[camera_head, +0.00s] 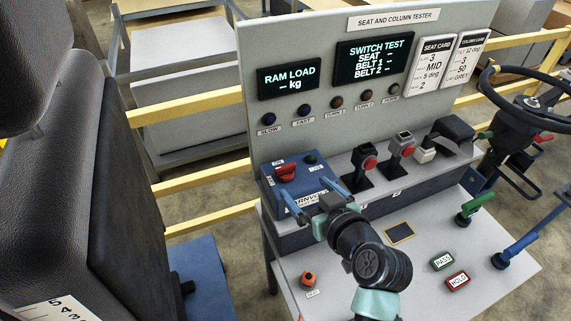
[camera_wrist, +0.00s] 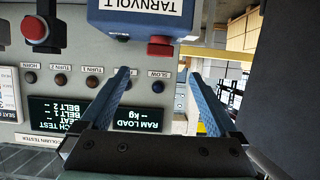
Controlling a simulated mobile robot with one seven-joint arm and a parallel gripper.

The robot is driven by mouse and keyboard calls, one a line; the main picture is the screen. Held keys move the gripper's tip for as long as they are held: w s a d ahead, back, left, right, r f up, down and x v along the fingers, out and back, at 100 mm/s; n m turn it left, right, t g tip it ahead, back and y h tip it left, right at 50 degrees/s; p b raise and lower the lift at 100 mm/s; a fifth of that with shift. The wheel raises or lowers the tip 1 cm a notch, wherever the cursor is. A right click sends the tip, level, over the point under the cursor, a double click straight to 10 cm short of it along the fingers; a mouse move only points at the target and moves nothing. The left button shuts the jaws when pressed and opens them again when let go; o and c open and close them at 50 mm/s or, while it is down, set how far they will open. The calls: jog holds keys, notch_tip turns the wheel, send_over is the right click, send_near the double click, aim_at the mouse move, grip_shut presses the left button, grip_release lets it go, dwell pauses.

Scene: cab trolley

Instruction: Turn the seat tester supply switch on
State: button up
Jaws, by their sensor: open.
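The supply switch is a red rotary knob (camera_head: 286,173) on top of a blue box (camera_head: 292,201) at the left of the tester bench. A small ON label sits behind it, and its handle looks roughly sideways; its exact setting is hard to read. A dark lamp (camera_head: 310,159) beside it looks unlit. My gripper (camera_head: 305,187) is open and empty, its blue fingers in front of the box. In the upside-down wrist view, the red knob (camera_wrist: 160,46) shows just beyond and between my fingertips (camera_wrist: 159,74), apart from both. The box (camera_wrist: 140,22) carries a TARNVOLT label.
The upright panel (camera_head: 350,100) stands close behind the box, with dashes on its displays. Two red-topped switches on stands (camera_head: 367,164) (camera_head: 403,148) are to the right. An orange button (camera_head: 309,278) is on the front bench. A black seat (camera_head: 100,160) fills the left.

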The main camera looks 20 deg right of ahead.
aim_at(286, 169)
jog(key=p+x, duration=0.1)
jog(key=x, duration=1)
jog(key=shift+r+p, duration=0.15)
jog(key=shift+p, duration=0.25)
jog(key=c, duration=1.4)
